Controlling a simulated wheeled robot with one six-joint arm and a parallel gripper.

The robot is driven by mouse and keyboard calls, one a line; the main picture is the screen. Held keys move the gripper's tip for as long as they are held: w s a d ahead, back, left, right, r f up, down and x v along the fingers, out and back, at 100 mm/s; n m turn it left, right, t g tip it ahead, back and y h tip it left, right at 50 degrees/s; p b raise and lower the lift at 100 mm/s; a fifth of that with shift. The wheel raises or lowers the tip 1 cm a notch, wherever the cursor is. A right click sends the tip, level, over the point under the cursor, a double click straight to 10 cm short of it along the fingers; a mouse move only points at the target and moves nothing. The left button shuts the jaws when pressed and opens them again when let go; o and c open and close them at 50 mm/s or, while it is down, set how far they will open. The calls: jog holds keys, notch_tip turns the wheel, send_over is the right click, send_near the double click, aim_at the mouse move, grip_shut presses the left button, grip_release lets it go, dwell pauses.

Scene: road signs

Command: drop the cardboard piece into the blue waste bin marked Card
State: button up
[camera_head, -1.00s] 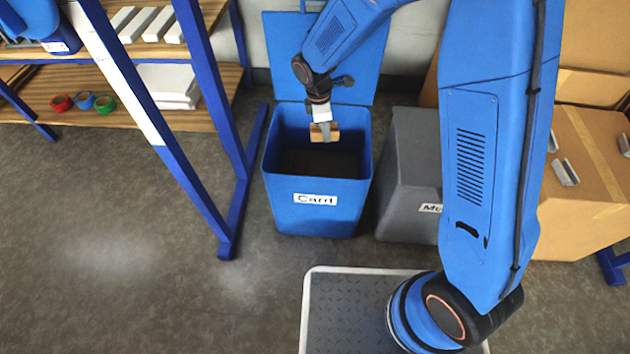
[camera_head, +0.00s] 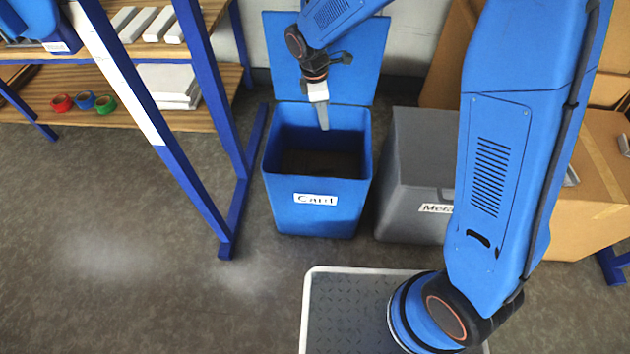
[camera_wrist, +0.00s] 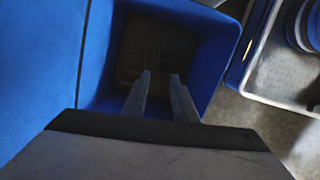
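The blue waste bin (camera_head: 317,215) marked "Card" stands on the floor with its lid (camera_head: 345,60) raised behind it. My gripper (camera_head: 323,127) points down over the bin's opening, with its fingertips near rim height. In the wrist view, my gripper (camera_wrist: 160,75) has its two fingers apart with nothing between them. The bin's blue inner wall (camera_wrist: 205,85) surrounds the fingertips there. The bin's floor is dark brown and shadowed, and I cannot clearly make out the cardboard piece on it.
A grey bin (camera_head: 410,165) with a label stands just right of the blue bin. A cardboard box (camera_head: 590,190) is at the far right. A blue-framed shelf (camera_head: 190,110) with tape rolls stands at left.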

notch_tip(320, 180, up, 10)
jog(key=a, duration=0.1)
jog(key=shift+a, duration=0.25)
jog(key=shift+s, duration=0.1)
